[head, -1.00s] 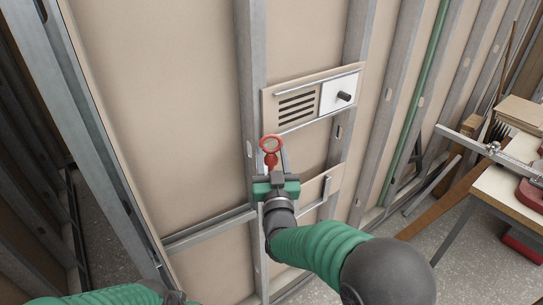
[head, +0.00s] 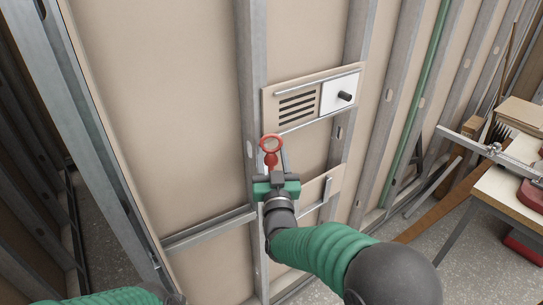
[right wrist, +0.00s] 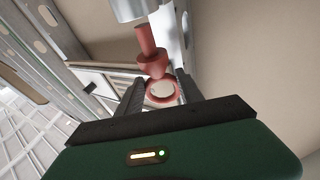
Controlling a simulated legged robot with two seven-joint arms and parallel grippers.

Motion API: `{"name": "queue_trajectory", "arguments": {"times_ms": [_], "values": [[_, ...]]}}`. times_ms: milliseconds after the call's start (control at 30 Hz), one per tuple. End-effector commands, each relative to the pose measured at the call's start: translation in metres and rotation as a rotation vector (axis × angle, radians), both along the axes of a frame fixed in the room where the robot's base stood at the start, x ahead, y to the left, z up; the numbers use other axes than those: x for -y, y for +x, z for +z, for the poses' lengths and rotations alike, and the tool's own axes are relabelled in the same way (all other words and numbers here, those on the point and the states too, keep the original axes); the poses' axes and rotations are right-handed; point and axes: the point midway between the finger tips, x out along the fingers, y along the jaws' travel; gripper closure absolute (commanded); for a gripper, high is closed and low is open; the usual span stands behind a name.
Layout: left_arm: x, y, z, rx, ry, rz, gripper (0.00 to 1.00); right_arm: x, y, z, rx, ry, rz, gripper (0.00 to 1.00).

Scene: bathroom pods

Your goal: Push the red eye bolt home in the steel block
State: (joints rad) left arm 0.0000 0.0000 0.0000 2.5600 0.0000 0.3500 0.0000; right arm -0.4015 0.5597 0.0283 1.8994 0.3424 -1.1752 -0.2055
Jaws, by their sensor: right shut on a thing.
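The red eye bolt (head: 271,144) shows its ring in front of a wall stud in the head view. In the right wrist view, the eye bolt (right wrist: 152,67) has its ring end between the fingers, and its red shank runs up to a grey steel part (right wrist: 128,8), which looks like the steel block. How deep the shank sits is unclear. My right gripper (head: 273,165) is closed on the eye bolt; it also shows in the right wrist view (right wrist: 160,88). In the head view the block is not clearly visible. My left gripper is out of view; only part of its arm shows, bottom left.
A panel with a slotted vent and black knob (head: 344,96) is on the wall above right. A lower board (head: 316,190) with a metal handle is right of my gripper. Metal studs (head: 250,90) frame the wall. A cluttered workbench (head: 505,190) stands at right.

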Motion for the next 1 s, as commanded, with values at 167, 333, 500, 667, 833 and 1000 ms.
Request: {"name": "queue_trajectory", "arguments": {"times_ms": [167,333,500,667,833,1000], "values": [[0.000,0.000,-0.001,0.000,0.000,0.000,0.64,0.000,0.000,-0.001,0.001,0.000,0.000,1.00],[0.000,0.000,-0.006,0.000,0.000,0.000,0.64,0.000,0.000,-0.005,0.001,0.000,0.000,1.00],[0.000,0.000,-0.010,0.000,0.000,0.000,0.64,0.000,0.000,-0.010,0.001,0.000,0.000,1.00],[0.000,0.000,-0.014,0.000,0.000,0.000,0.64,0.000,0.000,-0.014,0.001,0.000,0.000,1.00],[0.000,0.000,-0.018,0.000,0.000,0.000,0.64,0.000,0.000,-0.018,0.001,0.000,0.000,1.00],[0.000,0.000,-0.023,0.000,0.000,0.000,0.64,0.000,0.000,-0.022,0.001,0.000,0.000,1.00]]}}
